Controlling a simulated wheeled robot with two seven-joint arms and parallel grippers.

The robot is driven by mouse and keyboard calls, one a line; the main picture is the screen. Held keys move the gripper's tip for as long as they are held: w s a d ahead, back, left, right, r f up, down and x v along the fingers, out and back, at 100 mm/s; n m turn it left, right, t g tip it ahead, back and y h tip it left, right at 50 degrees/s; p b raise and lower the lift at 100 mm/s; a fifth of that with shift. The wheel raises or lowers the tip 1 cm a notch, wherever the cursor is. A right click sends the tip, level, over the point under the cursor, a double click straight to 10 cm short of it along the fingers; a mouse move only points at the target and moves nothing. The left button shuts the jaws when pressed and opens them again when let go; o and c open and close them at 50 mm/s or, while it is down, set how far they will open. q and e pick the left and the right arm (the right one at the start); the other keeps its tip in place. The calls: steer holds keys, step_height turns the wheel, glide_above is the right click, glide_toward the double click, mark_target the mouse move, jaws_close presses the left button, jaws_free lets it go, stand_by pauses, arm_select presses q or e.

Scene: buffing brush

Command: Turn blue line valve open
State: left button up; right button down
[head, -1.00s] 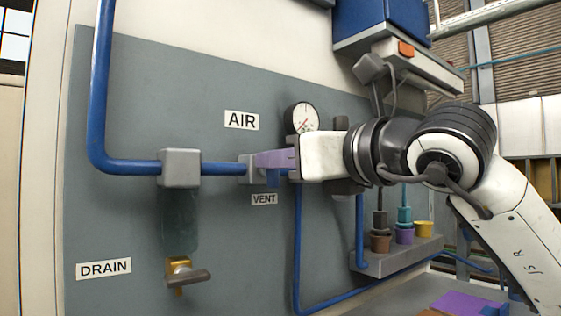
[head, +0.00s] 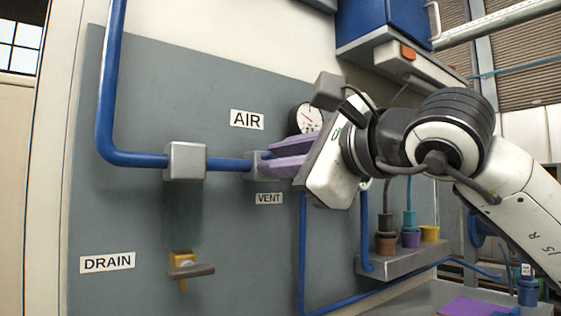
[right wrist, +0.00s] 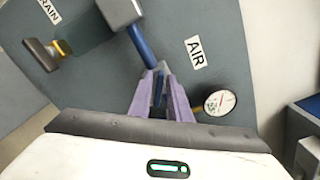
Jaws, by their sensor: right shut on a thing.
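The blue line (head: 135,159) runs down the grey panel and then right, through a grey block (head: 184,161), to a smaller grey valve body (head: 252,166) under the AIR label. My right gripper (head: 276,157) is at this valve, its purple fingers shut on the valve handle, with its body tilted. The fingers hide most of the handle in the head view. My left gripper is out of view.
A pressure gauge (head: 308,118) sits just behind my right gripper. A brass drain valve (head: 184,266) hangs below the left block. A grey shelf (head: 405,262) with coloured cups is at the lower right, and a blue box (head: 385,25) is above.

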steer(key=shift+s+a+f+n+b, duration=0.1)
steer(key=shift+f+n+b, duration=0.1)
steer(key=shift+n, duration=1.45)
steer(key=shift+f+n+b, duration=0.1)
steer(key=shift+f+n, duration=0.1)
steer(key=shift+n, duration=1.45)
steer(key=c, duration=1.9)
jaws_free()
steer(key=shift+o, duration=0.2)
